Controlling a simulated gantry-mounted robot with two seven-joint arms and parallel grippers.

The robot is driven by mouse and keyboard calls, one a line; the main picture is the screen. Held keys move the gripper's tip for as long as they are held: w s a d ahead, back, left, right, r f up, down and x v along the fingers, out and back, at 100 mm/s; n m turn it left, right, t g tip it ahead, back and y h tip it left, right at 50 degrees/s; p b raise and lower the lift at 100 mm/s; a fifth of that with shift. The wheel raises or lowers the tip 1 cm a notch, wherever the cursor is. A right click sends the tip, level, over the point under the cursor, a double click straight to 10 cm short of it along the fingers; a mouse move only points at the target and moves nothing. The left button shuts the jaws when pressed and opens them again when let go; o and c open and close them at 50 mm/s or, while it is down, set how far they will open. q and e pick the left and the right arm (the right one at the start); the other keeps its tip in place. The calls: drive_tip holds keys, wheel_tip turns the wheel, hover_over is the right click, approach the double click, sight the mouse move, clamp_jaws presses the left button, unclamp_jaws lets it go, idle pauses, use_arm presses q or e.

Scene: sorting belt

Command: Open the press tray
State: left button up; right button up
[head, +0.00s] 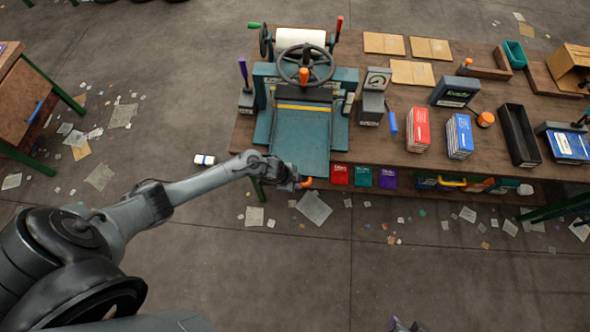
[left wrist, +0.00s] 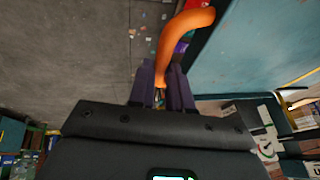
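The press (head: 304,88) stands at the left part of the workbench, with a handwheel on top. Its flat teal tray (head: 301,140) lies at the front, its edge at the bench's front edge. The tray has an orange curved handle (head: 306,182), which also shows in the left wrist view (left wrist: 181,38). My left gripper (head: 291,180) is at the tray's front edge; in the left wrist view its purple fingers (left wrist: 162,88) close around the lower end of the handle. The fingers partly hide that end. Only the tips of my right gripper (head: 402,325) show at the bottom edge.
Paper scraps litter the open floor in front.

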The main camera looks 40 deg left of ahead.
use_arm(q)
drive_tip(key=o, duration=0.3)
drive_tip(key=shift+o, duration=0.2)
drive_tip(key=p+v, duration=0.1)
drive_tip(key=v, duration=0.9)
drive_tip(key=shift+s+r+p, duration=0.15)
drive_tip(key=shift+r+p, duration=0.15)
drive_tip(key=shift+r, duration=0.05)
drive_tip(key=shift+s, duration=0.1)
